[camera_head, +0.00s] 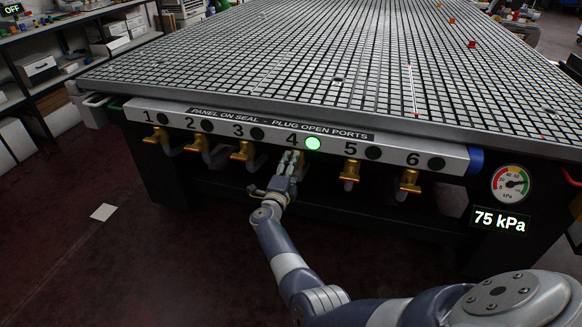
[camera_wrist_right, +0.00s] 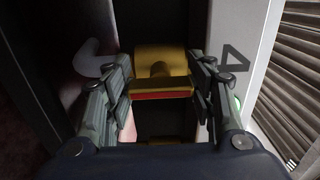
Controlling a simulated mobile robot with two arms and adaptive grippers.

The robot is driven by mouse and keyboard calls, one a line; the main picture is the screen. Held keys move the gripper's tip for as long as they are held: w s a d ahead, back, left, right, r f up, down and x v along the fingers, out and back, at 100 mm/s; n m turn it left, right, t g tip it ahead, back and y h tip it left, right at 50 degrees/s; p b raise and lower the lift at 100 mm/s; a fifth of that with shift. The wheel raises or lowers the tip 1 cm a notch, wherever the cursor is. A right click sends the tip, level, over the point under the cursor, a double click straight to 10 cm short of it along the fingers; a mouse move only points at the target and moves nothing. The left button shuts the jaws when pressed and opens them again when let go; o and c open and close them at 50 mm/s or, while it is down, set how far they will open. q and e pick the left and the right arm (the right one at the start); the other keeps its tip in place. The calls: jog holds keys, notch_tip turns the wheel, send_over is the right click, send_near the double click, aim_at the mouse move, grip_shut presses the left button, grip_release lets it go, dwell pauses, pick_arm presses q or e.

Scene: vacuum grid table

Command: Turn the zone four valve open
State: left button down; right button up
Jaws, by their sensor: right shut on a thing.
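The zone four valve (camera_head: 301,157) is a brass valve under the number 4 on the white front panel (camera_head: 227,119) of the grid table. The round lamp beside the 4 is lit green (camera_head: 313,143). My right gripper (camera_head: 288,172) reaches up to this valve and hides most of it. In the right wrist view, the fingers of my right gripper (camera_wrist_right: 165,92) stand on both sides of the yellow valve handle (camera_wrist_right: 161,83), which has a red strip, and are shut on it. My left gripper is in neither view.
Brass valves (camera_head: 349,174) for the other zones hang along the panel, with dark lamps. A gauge (camera_head: 511,182) at the right has a display (camera_head: 499,220) reading 75 kPa. The grid table top (camera_head: 300,75) is mostly bare. A pale sheet (camera_head: 103,212) lies on the floor.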

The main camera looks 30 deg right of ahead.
jog(key=o, duration=1.1)
jog(key=shift+f, duration=0.1)
